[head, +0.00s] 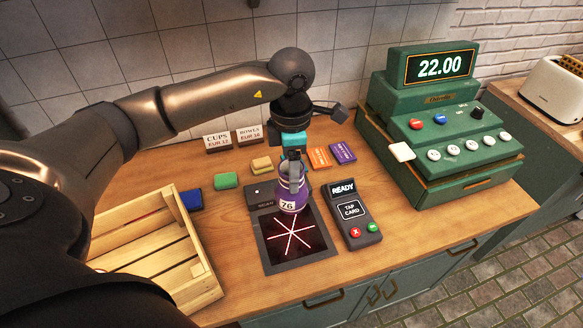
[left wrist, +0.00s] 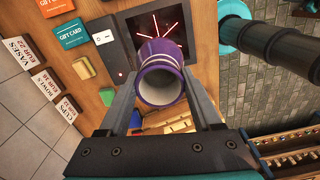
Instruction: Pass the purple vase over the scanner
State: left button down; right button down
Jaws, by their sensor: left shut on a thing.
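The purple vase (head: 291,190) is upright with a white label reading 76. In the left wrist view I look down into the open mouth of the vase (left wrist: 160,82). My left gripper (head: 293,165) is shut on the vase, one finger on each side of it. The scanner (head: 291,258) is a dark pad in the counter showing a star of red lines. The vase is over the back part of the scanner in the head view; I cannot tell the exact gap beneath it. The scanner also shows in the left wrist view (left wrist: 181,28). My right gripper is not in view.
A card reader (head: 352,212) reading READY stands right of the scanner. A green cash register (head: 436,125) showing 22.00 is at the right. A wooden crate (head: 200,272) is at the left. Sponges (head: 226,181) and price signs (head: 217,142) are behind. The front right counter is clear.

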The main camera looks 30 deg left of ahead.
pick_arm(q)
notch_tip(320, 180, up, 5)
jog(key=p, duration=0.3)
dwell(1.5)
